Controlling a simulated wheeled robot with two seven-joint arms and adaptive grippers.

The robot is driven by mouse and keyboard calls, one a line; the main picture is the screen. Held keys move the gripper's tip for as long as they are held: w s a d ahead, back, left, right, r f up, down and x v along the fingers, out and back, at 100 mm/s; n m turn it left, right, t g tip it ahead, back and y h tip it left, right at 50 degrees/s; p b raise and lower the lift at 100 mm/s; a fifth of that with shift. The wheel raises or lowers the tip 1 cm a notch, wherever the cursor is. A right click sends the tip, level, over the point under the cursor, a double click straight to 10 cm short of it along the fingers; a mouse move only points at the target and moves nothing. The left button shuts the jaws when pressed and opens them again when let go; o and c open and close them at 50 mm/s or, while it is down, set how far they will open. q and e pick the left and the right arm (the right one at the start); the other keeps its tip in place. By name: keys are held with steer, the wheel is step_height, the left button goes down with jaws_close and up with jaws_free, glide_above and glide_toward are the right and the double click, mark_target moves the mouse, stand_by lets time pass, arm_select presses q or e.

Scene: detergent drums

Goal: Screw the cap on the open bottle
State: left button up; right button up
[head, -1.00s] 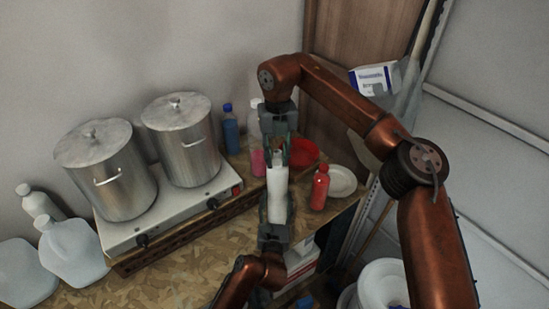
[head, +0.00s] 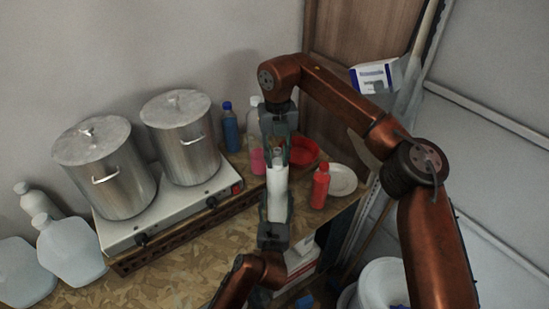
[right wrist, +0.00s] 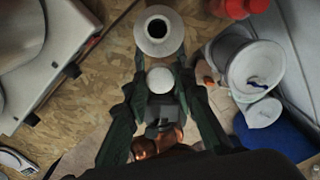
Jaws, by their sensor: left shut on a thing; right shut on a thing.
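A white bottle (head: 277,195) is upright in my left gripper (head: 276,208), which is shut on it from the near side. In the right wrist view, the bottle (right wrist: 147,44) shows a dark open mouth. My right gripper (right wrist: 161,82) is shut on a round white cap (right wrist: 160,79). In the head view, my right gripper (head: 277,158) points down over the bottle's top. The cap appears apart from the mouth in the right wrist view, but the exact gap cannot be told. The gripper's fingers mostly hide the cap in the head view.
Two steel pots (head: 105,170) stand on a hot plate (head: 160,225) at left. A red bottle (head: 320,188), a white plate (head: 343,180) and a red bowl (head: 304,150) are close on the right. A blue bottle (head: 230,130) stands behind. White jugs (head: 70,252) are at far left.

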arm_select(q)
steer(key=shift+f, duration=0.35)
stand_by(0.3)
steer(key=o, duration=1.3)
steer(key=shift+c, duration=0.2)
steer(key=o, duration=0.5)
steer(key=shift+w+r, duration=0.1)
steer(key=shift+r, duration=0.1)
steer(key=s, duration=0.8)
steer(key=shift+a, duration=0.3)
